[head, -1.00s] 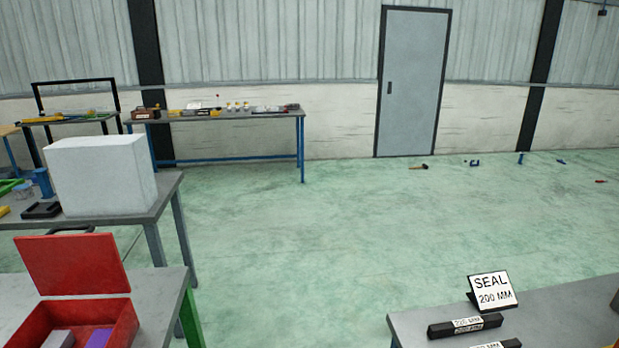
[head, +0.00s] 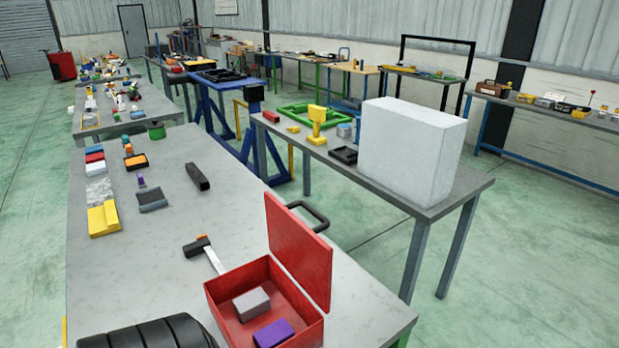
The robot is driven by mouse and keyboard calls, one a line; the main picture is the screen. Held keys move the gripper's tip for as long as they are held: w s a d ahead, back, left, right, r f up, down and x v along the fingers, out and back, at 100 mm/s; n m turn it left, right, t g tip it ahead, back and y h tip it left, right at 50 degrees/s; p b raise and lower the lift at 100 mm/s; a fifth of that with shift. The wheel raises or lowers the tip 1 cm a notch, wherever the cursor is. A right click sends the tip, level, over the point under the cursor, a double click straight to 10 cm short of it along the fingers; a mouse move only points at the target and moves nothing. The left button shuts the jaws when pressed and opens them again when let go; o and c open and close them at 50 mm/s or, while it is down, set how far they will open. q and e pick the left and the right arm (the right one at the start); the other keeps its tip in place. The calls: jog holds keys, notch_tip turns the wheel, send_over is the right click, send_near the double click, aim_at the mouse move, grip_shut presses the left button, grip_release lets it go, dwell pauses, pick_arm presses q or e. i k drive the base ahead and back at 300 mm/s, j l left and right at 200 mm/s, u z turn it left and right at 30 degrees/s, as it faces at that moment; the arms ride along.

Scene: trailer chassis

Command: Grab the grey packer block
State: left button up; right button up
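A grey block (head: 251,304) lies inside an open red box (head: 216,288) at the near right end of the grey table, in the head view. A purple block (head: 273,333) lies beside it in the same box, nearer to me. The box's red lid (head: 298,252) stands up on the right side.
A hammer (head: 204,252) lies left of the box, and a black ribbed object (head: 150,334) is at the near edge. A dark bar (head: 197,177) and several coloured blocks lie farther along the table (head: 130,262). A large white block (head: 411,150) stands on the table behind.

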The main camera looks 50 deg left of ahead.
aim_at(249, 306)
jog(key=i+u, duration=0.35)
jog(key=i+l+u, duration=0.1)
jog(key=u, duration=0.3)
jog(key=i+l+u, duration=0.2)
jog(key=u, duration=0.15)
jog(key=i+l+u, duration=0.15)
jog(key=u, duration=0.3)
jog(key=i+l+u, duration=0.15)
jog(key=u, duration=0.35)
jog(key=l+u, duration=0.45)
jog(key=i+l+u, duration=0.1)
jog(key=u, duration=0.4)
jog(key=l+u, duration=0.45)
